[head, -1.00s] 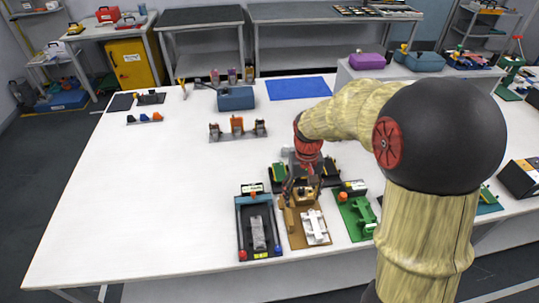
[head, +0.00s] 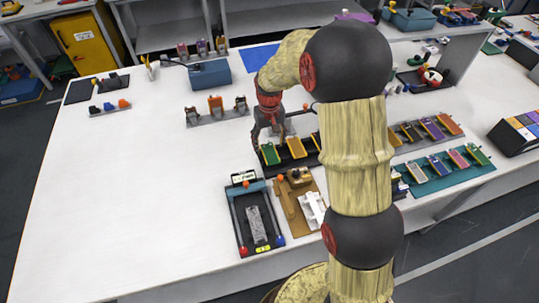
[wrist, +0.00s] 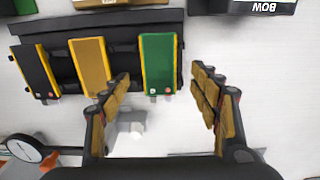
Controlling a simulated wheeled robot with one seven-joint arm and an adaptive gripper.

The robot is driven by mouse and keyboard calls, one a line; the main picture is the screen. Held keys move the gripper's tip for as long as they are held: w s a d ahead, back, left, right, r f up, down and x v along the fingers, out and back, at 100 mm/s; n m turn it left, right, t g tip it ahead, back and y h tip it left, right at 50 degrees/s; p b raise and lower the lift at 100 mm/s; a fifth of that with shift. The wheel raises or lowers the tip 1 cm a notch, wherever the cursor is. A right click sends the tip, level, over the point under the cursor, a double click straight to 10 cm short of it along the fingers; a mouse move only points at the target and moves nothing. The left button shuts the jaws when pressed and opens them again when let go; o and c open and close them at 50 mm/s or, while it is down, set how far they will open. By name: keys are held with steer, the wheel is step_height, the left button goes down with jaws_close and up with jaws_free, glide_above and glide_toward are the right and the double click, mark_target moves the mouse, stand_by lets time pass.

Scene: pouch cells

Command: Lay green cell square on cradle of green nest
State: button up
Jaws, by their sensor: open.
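The green cell (head: 270,153) stands tilted at the left end of a black rack, beside an orange cell (head: 296,147). In the head view my gripper (head: 268,128) hangs just behind the green cell. I cannot tell whether it touches the cell.
A black cell (wrist: 36,72) is at the rack's other end. A row of cells on a teal tray (head: 469,180) lies at right.

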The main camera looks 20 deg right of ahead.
mark_target(270, 153)
step_height(270, 153, down, 4)
steer(key=shift+r+b, duration=0.25)
steer(key=shift+b, duration=0.2)
steer(key=shift+s+r, duration=0.1)
steer(key=c, duration=0.3)
steer(key=c, duration=0.8)
steer(key=shift+c, duration=0.3)
steer(key=shift+r, duration=0.1)
